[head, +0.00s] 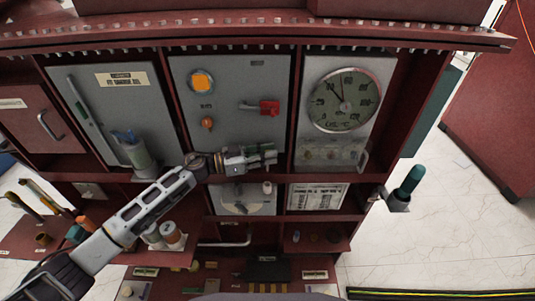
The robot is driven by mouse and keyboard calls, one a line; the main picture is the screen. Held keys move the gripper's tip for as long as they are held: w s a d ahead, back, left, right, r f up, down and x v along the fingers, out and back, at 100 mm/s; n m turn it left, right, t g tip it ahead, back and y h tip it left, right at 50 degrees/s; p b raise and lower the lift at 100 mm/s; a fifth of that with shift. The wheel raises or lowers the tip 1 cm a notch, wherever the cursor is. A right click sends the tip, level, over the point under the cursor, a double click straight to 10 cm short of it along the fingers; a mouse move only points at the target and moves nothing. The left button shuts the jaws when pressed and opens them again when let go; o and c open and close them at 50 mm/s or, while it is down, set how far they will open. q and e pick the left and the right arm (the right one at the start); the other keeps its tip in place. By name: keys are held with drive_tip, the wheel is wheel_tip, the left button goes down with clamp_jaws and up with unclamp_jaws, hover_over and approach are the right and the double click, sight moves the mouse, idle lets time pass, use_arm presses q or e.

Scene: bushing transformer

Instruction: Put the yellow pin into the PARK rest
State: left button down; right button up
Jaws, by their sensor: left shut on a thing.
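My left gripper (266,156) reaches in from the left and is in front of the cabinet's middle bay, just above the shelf edge. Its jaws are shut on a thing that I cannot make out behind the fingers. I cannot pick out the yellow pin for sure, nor read any PARK label. A yellow-tipped rod (38,192) stands among tools at the far left. Several small labelled spots and parts line the low front ledge, too small to tell apart. My right gripper is not in view.
A round gauge (344,99) is at the right. A grey cup (139,157) is at the left. A teal-handled tool (409,181) stands in a holder beside the cabinet. White jars (172,236) sit below my arm.

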use_arm(q)
drive_tip(key=shift+f+b, duration=0.75)
drive_tip(key=shift+f, duration=0.85)
drive_tip(key=shift+f+b, duration=0.3)
drive_tip(key=shift+f, duration=1)
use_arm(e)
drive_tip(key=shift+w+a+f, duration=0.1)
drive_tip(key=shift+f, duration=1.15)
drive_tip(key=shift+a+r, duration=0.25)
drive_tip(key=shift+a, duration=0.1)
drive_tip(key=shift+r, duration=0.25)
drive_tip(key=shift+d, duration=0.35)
use_arm(q)
drive_tip(key=shift+p, duration=0.65)
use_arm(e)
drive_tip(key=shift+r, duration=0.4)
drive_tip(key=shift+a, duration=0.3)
